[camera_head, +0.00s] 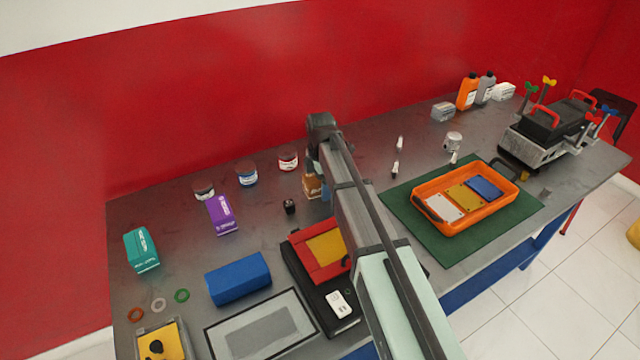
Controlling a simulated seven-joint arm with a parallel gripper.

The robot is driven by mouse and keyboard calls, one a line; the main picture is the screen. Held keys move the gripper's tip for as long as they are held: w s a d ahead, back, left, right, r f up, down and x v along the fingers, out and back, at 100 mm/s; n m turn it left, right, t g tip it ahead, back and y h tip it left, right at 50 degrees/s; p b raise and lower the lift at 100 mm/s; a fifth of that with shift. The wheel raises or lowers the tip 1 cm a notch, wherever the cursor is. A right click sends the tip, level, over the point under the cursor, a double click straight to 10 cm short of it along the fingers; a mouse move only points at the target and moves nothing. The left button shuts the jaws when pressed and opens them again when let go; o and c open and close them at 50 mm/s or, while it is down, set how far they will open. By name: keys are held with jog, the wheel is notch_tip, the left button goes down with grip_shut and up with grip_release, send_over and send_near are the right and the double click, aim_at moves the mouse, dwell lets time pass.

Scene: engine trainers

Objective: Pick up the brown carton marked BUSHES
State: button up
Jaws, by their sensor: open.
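The brown carton (311,186) stands on the grey workbench, right of the row of jars. My arm crosses in front of it and hides its right part, and I cannot read any marking on it. My arm reaches up from the bottom of the picture, and its end points down at the carton. My gripper (318,178) is open, just above or beside the carton and mostly hidden behind my arm. I cannot tell whether its fingers touch the carton.
Jars (247,172) and a purple carton (220,214) stand to the left, with a small black part (290,206) nearer. A red-framed tray (305,262) and a blue box (238,279) lie in front. An orange tray (424,187) sits on a green mat (456,253) to the right.

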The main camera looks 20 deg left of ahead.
jog(key=shift+c, duration=0.2)
jog(key=c, duration=1.2)
jog(key=shift+r, duration=0.1)
